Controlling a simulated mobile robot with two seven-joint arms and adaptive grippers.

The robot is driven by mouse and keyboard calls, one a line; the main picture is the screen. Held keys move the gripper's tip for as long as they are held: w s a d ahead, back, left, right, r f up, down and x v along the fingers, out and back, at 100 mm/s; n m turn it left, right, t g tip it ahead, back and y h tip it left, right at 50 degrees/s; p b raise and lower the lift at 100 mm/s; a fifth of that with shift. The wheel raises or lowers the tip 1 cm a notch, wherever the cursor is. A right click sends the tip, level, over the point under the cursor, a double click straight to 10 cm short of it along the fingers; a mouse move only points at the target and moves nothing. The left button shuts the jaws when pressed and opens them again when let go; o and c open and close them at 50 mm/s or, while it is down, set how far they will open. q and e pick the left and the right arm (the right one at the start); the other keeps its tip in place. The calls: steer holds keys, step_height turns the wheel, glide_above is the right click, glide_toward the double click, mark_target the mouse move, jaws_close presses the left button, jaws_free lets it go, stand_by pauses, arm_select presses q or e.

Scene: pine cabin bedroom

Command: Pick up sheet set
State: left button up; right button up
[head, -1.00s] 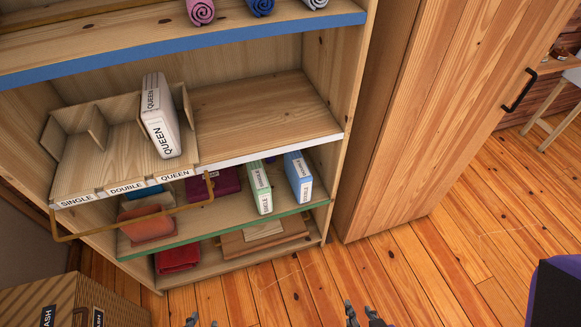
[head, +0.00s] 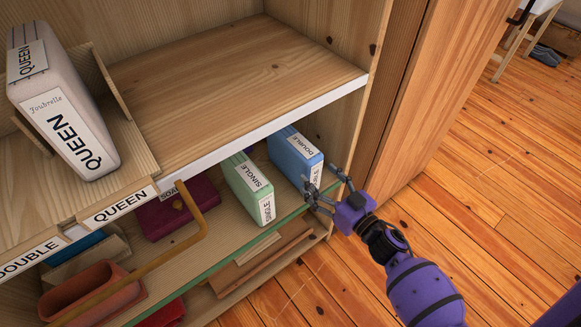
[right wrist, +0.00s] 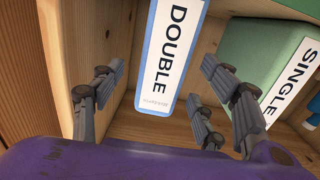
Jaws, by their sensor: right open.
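Three labelled sheet sets show in the head view. The blue DOUBLE set (head: 292,153) and the green SINGLE set (head: 241,183) stand on the green-edged shelf. The white QUEEN set (head: 62,105) stands in the divided sorter on the shelf above. My right gripper (head: 322,183) is open and empty just in front of the blue set, at its right end. In the right wrist view, the DOUBLE set (right wrist: 170,55) lies ahead between the spread fingers (right wrist: 150,85), and the SINGLE set (right wrist: 265,55) is to its right. My left gripper is out of view.
The sorter (head: 135,150) has DOUBLE and QUEEN labels on its front. A brass rail (head: 195,230) sticks out below it. A maroon SOAP box (head: 180,212) and a terracotta bin (head: 90,290) stand left of the sets. The white-edged shelf (head: 230,75) is bare at right.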

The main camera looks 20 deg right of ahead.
mark_target(297, 155)
steer(key=shift+y, duration=0.4)
steer(key=x, duration=0.3)
steer(key=b+x, duration=0.1)
steer(key=x, duration=0.2)
steer(key=b+x, duration=0.1)
steer(key=x, duration=0.3)
steer(key=shift+r, duration=0.3)
steer(key=c, duration=1.5)
steer(key=shift+r, duration=0.1)
jaws_close()
